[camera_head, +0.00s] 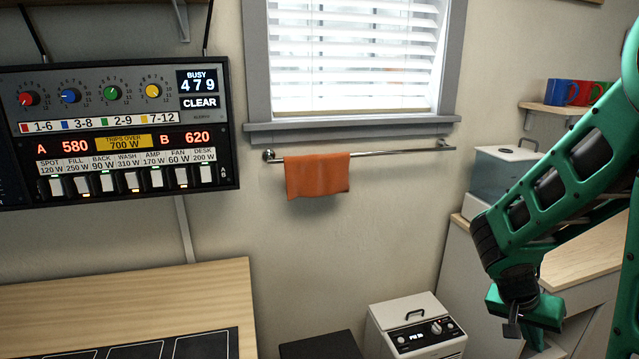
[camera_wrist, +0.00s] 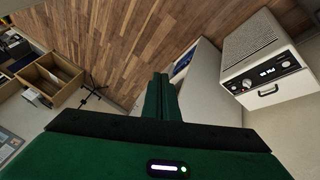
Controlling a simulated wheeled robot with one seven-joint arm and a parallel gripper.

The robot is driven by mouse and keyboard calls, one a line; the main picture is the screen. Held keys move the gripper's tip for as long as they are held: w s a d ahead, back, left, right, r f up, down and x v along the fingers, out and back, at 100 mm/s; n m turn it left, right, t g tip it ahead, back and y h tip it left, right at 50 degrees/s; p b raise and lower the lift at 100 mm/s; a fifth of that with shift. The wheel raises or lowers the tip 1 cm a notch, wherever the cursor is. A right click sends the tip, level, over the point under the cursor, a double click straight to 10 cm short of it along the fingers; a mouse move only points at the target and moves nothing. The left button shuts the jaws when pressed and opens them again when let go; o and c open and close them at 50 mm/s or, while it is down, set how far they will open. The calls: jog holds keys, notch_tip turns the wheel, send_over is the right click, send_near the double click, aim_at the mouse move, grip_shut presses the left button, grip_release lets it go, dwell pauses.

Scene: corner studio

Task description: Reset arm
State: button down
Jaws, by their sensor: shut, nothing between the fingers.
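My green arm comes in from the right in the head view and bends down at the elbow and wrist. My gripper (camera_head: 514,325) hangs low at the right, above the floor area beside the wooden-topped counter. In the wrist view the two green fingers (camera_wrist: 161,92) lie together, shut, with nothing held between them.
A white box appliance (camera_head: 416,325) stands low, left of my gripper; it also shows in the wrist view (camera_wrist: 264,68). A counter (camera_head: 590,250) is behind my arm. A rail with an orange towel (camera_head: 317,175), a control panel (camera_head: 115,135) and a table (camera_head: 130,300) are further left.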

jog(key=s+a+r+n+y, duration=0.2)
jog(key=s+r, duration=0.3)
jog(key=s, duration=0.3)
jog(key=s+a+r+n+y, duration=0.1)
jog(key=s+a+r+y, duration=0.3)
jog(key=s, duration=0.4)
jog(key=shift+a+r+n, duration=0.4)
jog(key=shift+a, duration=0.3)
